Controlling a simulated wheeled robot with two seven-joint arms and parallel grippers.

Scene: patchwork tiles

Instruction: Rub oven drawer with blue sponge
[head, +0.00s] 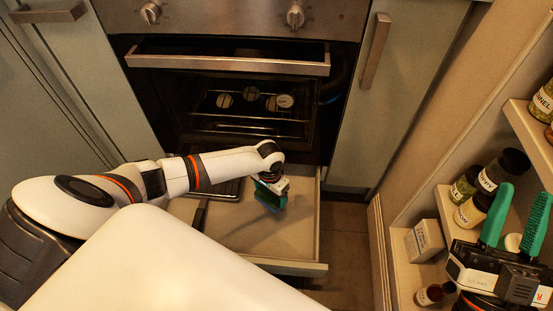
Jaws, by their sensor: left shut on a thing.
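The oven drawer (245,238) is pulled out below the oven, with a pale flat bottom. My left gripper (271,199) is inside the drawer, pointing down near its right side and low over the bottom. It is shut on the blue sponge, which shows only as a small blue-green patch among the fingertips; I cannot tell whether it touches the drawer bottom. My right gripper (514,217) is at the lower right, with its green fingers pointing up, apart and empty.
The oven (240,100) stands behind the drawer, its front (228,64) above. A dark tray (218,188) lies at the drawer's back left. At right, shelves hold spice jars (487,180) and a small box (425,240), close to my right gripper.

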